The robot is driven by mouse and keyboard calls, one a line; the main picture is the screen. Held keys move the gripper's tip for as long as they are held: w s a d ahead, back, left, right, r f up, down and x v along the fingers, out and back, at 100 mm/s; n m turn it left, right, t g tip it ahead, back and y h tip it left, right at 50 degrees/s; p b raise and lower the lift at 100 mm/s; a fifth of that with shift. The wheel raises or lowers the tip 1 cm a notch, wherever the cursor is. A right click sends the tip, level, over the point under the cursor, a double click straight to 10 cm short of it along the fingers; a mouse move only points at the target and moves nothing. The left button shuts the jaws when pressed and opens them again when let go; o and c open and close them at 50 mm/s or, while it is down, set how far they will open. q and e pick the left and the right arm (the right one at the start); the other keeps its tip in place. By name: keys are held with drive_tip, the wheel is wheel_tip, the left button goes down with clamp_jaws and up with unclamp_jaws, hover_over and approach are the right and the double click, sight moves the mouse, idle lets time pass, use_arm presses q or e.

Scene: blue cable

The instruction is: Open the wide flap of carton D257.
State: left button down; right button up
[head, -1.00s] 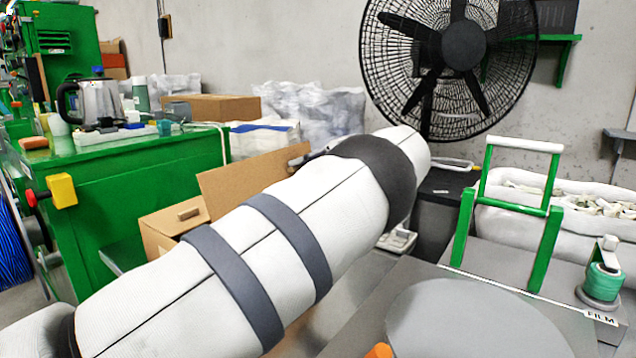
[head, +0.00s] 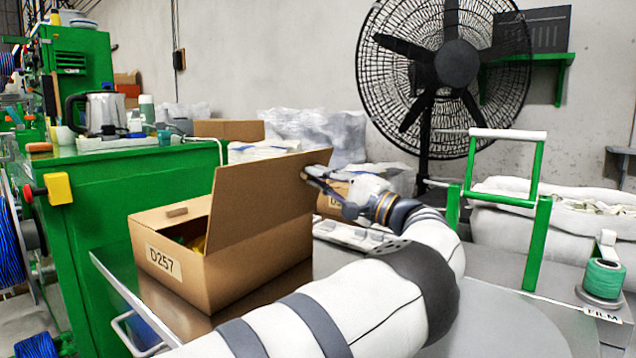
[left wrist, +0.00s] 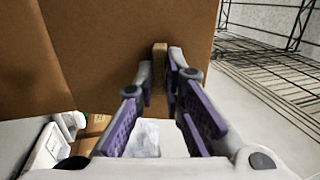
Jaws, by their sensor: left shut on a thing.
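Carton D257 (head: 235,265) is a brown box with its label on the left face, standing on a metal surface. Its wide flap (head: 262,195) stands raised, tilted up, and through the gap some yellow and green contents (head: 196,243) show. A small tab (head: 177,211) lies at the carton's left top edge. My left gripper (head: 318,180) is at the flap's upper right edge. In the left wrist view the flap (left wrist: 95,50) fills the upper left, and my left gripper (left wrist: 160,72) is shut on a brown tab at its edge. My right gripper is not in view.
A green bench (head: 95,190) with a kettle (head: 103,110) is on the left. A large black fan (head: 445,70) stands behind, and a green frame (head: 538,215) is on the right.

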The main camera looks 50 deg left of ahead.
use_arm(q)
drive_tip(key=shift+d+f, duration=0.1)
drive_tip(key=shift+f, duration=0.25)
drive_tip(key=c, duration=1.7)
unclamp_jaws()
drive_tip(key=v, duration=1.1)
drive_tip(key=shift+d, duration=0.45)
drive_tip(key=shift+c, duration=0.5)
